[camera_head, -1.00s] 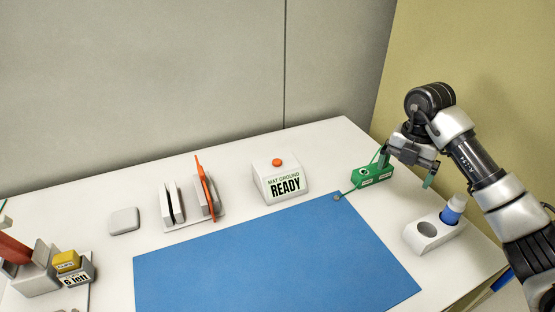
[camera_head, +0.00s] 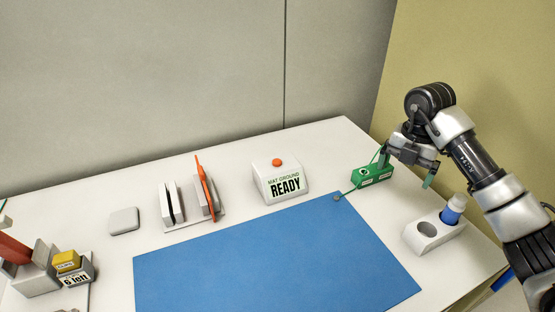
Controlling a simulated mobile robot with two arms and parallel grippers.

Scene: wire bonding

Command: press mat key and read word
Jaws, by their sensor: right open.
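The mat ground box (camera_head: 281,180) is white and stands behind the blue mat (camera_head: 270,260). It has an orange-red key (camera_head: 277,162) on top, and its front label reads "MAT GROUND READY". A green wire runs from a stud at the mat's back right corner to a green block (camera_head: 372,174). My right gripper (camera_head: 407,169) is open beside and over the green block, to the right of the mat ground box and apart from its key. I cannot tell whether a finger touches the green block. My left gripper is not in view.
A white two-hole holder (camera_head: 433,232) with a blue and white bottle (camera_head: 453,209) stands at the right edge. A white rack (camera_head: 190,207) holds an orange tool. A small white pad (camera_head: 124,221) lies left of it. A dispenser labelled "6 left" (camera_head: 77,276) is at far left. The mat is bare.

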